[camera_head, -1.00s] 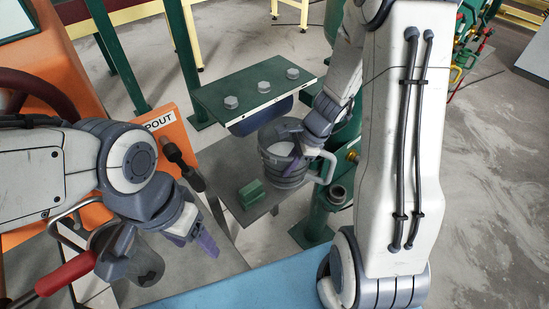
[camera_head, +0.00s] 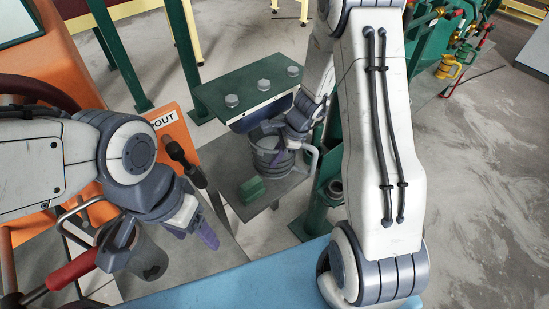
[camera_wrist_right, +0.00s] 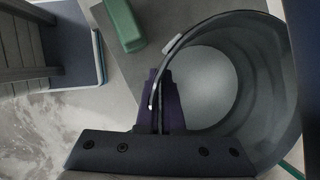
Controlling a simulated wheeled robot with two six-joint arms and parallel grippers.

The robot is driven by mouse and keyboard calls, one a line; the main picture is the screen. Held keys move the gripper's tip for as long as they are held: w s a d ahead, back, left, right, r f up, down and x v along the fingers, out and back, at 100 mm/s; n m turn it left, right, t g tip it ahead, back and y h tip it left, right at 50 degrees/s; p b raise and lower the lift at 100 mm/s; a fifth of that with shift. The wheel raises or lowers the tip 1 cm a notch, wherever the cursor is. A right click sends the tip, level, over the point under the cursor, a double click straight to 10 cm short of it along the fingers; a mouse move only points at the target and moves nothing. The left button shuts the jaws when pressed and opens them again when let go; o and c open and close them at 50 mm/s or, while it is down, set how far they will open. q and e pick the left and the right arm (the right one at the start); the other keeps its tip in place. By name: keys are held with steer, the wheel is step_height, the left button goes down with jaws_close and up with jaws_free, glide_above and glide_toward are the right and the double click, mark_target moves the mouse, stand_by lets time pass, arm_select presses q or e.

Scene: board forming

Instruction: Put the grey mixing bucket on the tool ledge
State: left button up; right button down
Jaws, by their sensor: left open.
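The grey mixing bucket (camera_head: 268,157), with a light loop handle on its right side, is upright over the grey tool ledge (camera_head: 232,199). I cannot tell whether its base touches the ledge. My right gripper (camera_head: 281,153) is shut on the bucket's rim. In the right wrist view, the purple fingers (camera_wrist_right: 161,100) pinch the near wall of the bucket (camera_wrist_right: 262,90), which looks empty inside. A green block (camera_head: 252,189) lies on the ledge just in front of the bucket. My left gripper (camera_head: 163,240) is open and empty at the lower left, away from the bucket.
A green plate with bolts (camera_head: 262,90) stands just behind the bucket. A green post (camera_head: 318,205) rises right of the ledge. An orange machine (camera_head: 75,60) stands at left, a blue surface (camera_head: 240,290) in front.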

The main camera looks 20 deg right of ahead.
steer(key=shift+w, duration=0.1)
steer(key=shift+f, duration=0.1)
steer(key=c, duration=1.1)
jaws_free()
steer(key=shift+o, duration=0.2)
